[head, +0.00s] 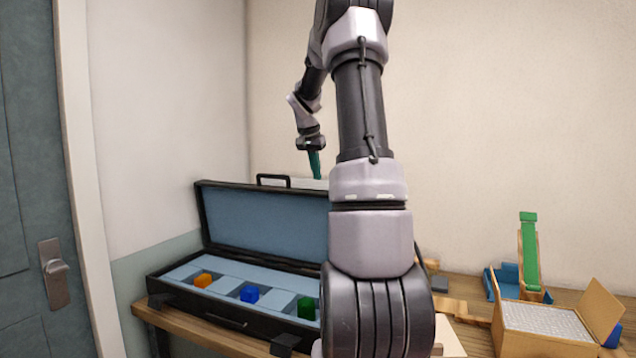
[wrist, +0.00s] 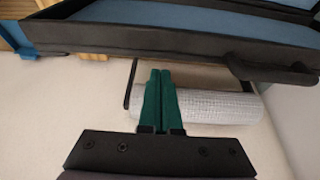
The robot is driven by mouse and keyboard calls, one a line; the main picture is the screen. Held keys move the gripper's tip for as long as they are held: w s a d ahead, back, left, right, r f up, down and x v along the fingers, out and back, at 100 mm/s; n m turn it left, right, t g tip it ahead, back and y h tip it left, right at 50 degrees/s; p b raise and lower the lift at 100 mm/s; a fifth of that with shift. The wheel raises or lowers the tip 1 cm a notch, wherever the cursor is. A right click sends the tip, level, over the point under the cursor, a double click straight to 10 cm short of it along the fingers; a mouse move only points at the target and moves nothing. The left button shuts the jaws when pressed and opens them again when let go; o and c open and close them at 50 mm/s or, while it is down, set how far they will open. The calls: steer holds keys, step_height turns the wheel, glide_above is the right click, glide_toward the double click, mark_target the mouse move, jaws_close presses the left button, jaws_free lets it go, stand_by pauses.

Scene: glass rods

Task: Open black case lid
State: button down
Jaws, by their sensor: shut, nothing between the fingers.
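The black case (head: 232,318) stands on the table at the left in the head view. Its lid (head: 262,220) is raised and leans up at the back, with its blue lining showing. A black handle (head: 273,178) stands on the lid's top edge. My gripper (head: 315,165) is behind and above the lid's top edge, right of the handle, pointing down. In the wrist view its green fingers (wrist: 160,85) are together and empty. The lid's black edge (wrist: 150,42) crosses the top of that view, with a dark handle (wrist: 270,70) at right.
An orange block (head: 204,280), a blue block (head: 249,294) and a green block (head: 306,308) sit in the case's compartments. A white textured roll (wrist: 200,113) lies beyond the fingers. A cardboard box (head: 545,325) and a green sloped piece (head: 530,255) stand at right. My arm hides the middle.

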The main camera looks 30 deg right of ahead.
steer(key=v, duration=0.6)
steer(key=w+d+f, duration=0.1)
steer(key=w+d, duration=0.4)
steer(key=d, duration=0.5)
steer(key=s+a+x, duration=0.1)
steer(key=x, duration=1)
steer(key=shift+s+a+r+y, duration=0.15)
steer(key=shift+s+a, duration=0.35)
steer(key=shift+a, duration=0.3)
steer(key=shift+s+a+r+y, duration=0.15)
steer(key=shift+s+a, duration=0.35)
steer(key=shift+a, duration=0.3)
steer(key=shift+f, duration=0.1)
steer(key=shift+h, duration=0.4)
steer(key=s+a, duration=0.2)
steer(key=a, duration=0.1)
steer(key=s+a, duration=0.1)
steer(key=a, duration=0.1)
steer(key=shift+s+r, duration=0.2)
steer(key=shift+r, duration=0.15)
